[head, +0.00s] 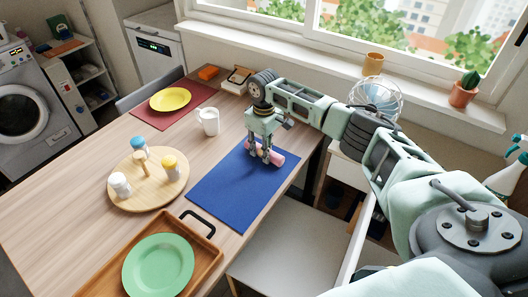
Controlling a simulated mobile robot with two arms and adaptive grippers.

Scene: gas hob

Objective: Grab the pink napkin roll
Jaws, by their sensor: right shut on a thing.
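The pink napkin roll (276,160) lies at the far right part of the blue placemat (232,192) on the wooden table. My right gripper (262,156) reaches down over the placemat from the right, with its fingers around the roll. It is shut on the roll, and its fingers hide part of it. The roll appears to be at placemat level; I cannot tell if it is lifted. My left gripper is not in the head view.
A white mug (208,121) stands left of the gripper. A round board (148,186) holds shakers. A wooden tray (198,245) carries a green plate (157,266). A yellow plate (170,99) sits on a red placemat (186,118). A white chair (290,245) stands at the table's right edge.

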